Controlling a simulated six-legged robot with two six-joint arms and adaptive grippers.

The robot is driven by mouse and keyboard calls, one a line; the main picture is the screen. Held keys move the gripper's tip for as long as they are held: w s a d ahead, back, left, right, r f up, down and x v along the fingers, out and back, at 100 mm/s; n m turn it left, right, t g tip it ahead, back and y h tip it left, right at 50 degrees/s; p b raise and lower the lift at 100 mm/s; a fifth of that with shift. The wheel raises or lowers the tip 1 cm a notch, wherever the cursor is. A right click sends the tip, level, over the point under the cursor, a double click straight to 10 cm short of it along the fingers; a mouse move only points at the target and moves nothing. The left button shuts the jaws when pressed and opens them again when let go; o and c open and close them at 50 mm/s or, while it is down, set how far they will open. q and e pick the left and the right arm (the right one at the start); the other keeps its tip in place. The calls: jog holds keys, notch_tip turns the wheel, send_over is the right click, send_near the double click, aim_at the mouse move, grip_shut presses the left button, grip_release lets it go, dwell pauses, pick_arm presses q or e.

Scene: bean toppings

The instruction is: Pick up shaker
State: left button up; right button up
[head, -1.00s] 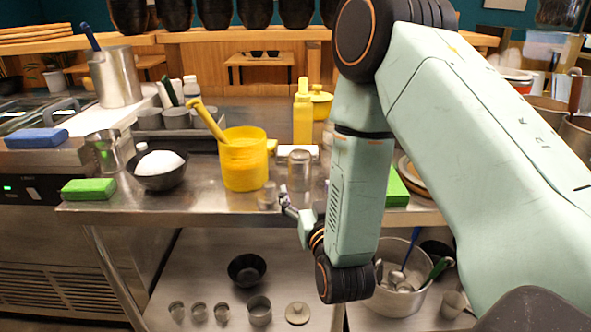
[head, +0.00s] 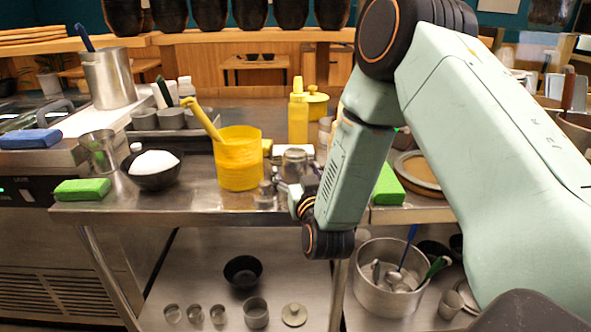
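A clear shaker-like jar with a grey lid (head: 294,160) stands upright on the metal counter, right of the yellow container. A smaller metal-and-glass piece (head: 264,193) stands at its lower left, near the counter's front edge; I cannot tell which one is the shaker. My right gripper (head: 285,190) is in front of the jar and between the two, covering the jar's lower part. It is small and partly hidden by my wrist, so I cannot tell whether its fingers are open or touch anything. My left gripper is not in view.
The yellow container (head: 239,160) with a yellow handle sticking out stands close left. A yellow bottle (head: 298,112) stands behind. A black bowl with a white heap (head: 153,167) and a green sponge (head: 82,189) are left. Another green block (head: 388,185) is right of my forearm.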

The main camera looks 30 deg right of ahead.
jog(key=c, duration=0.8)
jog(key=shift+r, duration=0.1)
notch_tip(320, 180, up, 10)
jog(key=p, duration=0.3)
jog(key=o, duration=0.3)
jog(key=shift+c, duration=0.6)
jog(key=shift+a, duration=0.1)
